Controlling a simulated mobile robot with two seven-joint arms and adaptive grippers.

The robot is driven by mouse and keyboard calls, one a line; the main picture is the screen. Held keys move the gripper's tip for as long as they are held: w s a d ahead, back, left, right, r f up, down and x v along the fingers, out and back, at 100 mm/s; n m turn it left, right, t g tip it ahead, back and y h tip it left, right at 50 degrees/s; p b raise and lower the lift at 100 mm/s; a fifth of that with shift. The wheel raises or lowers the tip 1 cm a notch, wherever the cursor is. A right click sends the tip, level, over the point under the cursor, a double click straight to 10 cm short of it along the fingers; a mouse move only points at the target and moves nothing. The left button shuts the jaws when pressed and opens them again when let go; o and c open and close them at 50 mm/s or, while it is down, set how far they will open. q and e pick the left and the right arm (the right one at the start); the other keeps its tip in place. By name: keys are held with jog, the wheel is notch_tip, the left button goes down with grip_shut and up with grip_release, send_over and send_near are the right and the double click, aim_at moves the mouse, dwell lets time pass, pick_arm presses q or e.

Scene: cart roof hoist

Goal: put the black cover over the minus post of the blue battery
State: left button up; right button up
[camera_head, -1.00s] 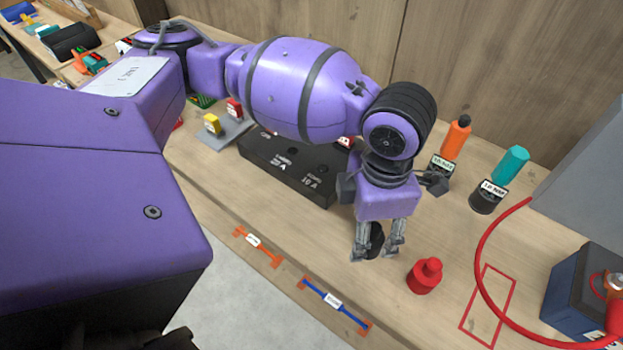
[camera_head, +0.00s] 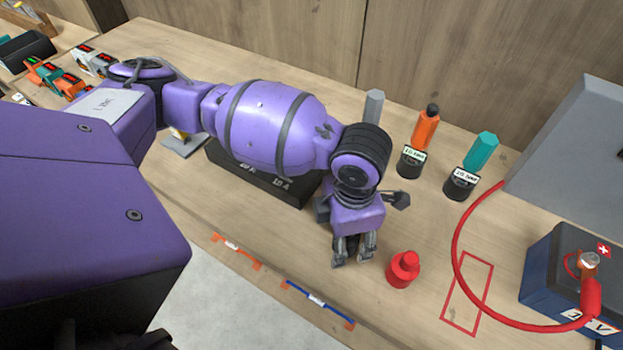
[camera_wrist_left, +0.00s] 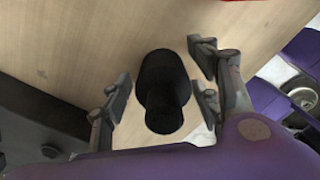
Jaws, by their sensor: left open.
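The black cover (camera_wrist_left: 160,78) stands on the bench between the fingers of my left gripper (camera_wrist_left: 163,98), with a narrow gap visible on each side in the left wrist view. In the head view my left gripper (camera_head: 354,258) points down at the bench, open, and its fingers mostly hide the cover. The blue battery (camera_head: 540,277) stands at the right edge of the head view, well to the right of the gripper. A red cable end sits on the battery's near right corner. I cannot make out the minus post. My right gripper is not in view.
A red cover (camera_head: 403,270) stands just right of my left gripper. A red outlined rectangle (camera_head: 467,292) lies between it and the battery. A red cable (camera_head: 456,235) arcs over the bench. A grey box stands back right.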

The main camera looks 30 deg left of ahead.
pick_arm(q)
jog(key=shift+w+r, duration=0.1)
jog(key=shift+w, duration=0.05)
jog(key=c, duration=1.1)
